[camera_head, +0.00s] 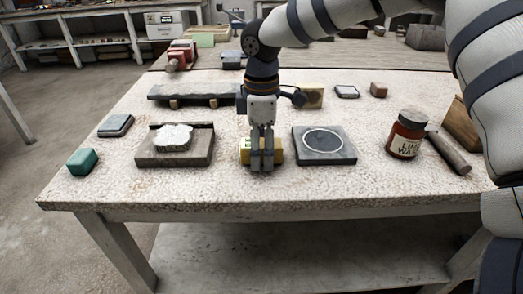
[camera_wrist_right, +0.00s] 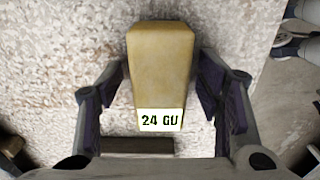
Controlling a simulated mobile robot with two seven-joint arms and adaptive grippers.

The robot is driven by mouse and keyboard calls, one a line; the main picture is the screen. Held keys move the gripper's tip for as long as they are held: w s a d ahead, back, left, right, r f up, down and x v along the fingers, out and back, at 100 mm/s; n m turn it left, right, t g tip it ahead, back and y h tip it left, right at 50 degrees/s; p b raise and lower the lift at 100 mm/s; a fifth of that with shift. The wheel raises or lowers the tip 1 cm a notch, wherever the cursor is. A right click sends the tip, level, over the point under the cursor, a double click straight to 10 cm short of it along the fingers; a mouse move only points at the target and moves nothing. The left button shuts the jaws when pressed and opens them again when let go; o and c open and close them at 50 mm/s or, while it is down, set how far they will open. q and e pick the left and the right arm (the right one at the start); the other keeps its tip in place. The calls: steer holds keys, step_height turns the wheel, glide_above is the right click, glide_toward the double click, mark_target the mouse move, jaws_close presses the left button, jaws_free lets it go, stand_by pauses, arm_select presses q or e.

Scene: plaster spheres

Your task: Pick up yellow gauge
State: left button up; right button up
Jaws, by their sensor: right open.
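The yellow gauge (camera_head: 245,151) is a small yellow block on the table, partly hidden behind my right gripper in the head view. In the right wrist view the yellow gauge (camera_wrist_right: 160,65) lies between the fingers, with a white label reading "24 GU" on its near end. My right gripper (camera_head: 262,166) points down at the gauge. In the wrist view its fingers (camera_wrist_right: 165,98) are open, one on each side of the block, with a narrow gap on either side. My left gripper is not in view.
A dark tray with a white plaster piece (camera_head: 174,137) stands left of the gauge, and a dark slab with a pale ring (camera_head: 324,143) stands close on its right. A brown jar (camera_head: 407,135) and a cylinder (camera_head: 449,153) are farther right. The table (camera_head: 230,190) is clear in front.

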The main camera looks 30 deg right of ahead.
mark_target(261, 142)
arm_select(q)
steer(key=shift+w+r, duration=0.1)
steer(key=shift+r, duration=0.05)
arm_select(e)
steer(key=shift+f, duration=0.15)
jaws_close()
step_height(261, 142, up, 4)
steer(key=shift+w+r, duration=0.1)
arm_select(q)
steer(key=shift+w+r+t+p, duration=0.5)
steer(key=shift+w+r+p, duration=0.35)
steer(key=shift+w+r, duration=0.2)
arm_select(e)
steer(key=s+a+r, duration=0.9)
steer(key=s, duration=0.1)
steer(key=shift+s+a+r, duration=0.15)
steer(key=shift+s+a, duration=0.05)
steer(key=shift+s, duration=0.15)
